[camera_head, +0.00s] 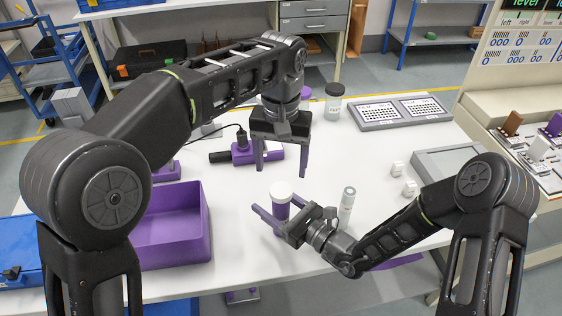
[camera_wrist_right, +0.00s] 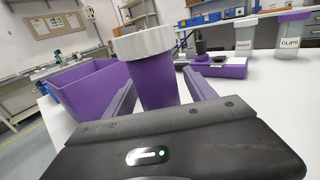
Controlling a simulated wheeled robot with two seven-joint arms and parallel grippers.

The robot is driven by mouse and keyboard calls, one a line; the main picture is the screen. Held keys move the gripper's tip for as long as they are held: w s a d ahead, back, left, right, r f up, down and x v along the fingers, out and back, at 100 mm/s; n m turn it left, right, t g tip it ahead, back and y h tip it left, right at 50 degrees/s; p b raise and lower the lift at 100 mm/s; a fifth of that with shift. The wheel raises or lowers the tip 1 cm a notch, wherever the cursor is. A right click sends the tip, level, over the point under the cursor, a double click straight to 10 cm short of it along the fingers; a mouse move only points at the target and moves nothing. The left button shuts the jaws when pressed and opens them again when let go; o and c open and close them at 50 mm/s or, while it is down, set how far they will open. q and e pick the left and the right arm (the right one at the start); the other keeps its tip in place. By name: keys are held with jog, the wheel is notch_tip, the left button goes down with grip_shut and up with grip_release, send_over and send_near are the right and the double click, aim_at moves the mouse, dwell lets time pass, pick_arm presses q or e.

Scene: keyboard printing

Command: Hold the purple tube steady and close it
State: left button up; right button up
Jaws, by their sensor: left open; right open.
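The purple tube (camera_head: 281,208) stands upright on the white table, with a white ribbed cap (camera_head: 281,190) on its top. I cannot tell whether the cap is screwed tight. My left gripper (camera_head: 283,172) points down above the tube, open and empty, its fingers apart from the cap. My right gripper (camera_head: 268,219) is low by the table, open, with its fingers on either side of the tube. In the right wrist view the tube (camera_wrist_right: 154,80) stands between the open purple fingers, with the white cap (camera_wrist_right: 145,42) above them.
A purple bin (camera_head: 182,240) stands to the left. A small grey-white tube (camera_head: 347,203) stands right of my right gripper, near white blocks (camera_head: 398,169). A purple device (camera_head: 245,153) lies behind. A dark-lidded jar (camera_head: 334,100) and a panel (camera_head: 402,111) are at the back.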

aim_at(288, 213)
pick_arm(q)
jog(key=shift+f+b, duration=0.7)
jog(key=shift+f, duration=0.05)
pick_arm(e)
jog(key=v, duration=0.7)
jog(key=shift+s+d, duration=0.3)
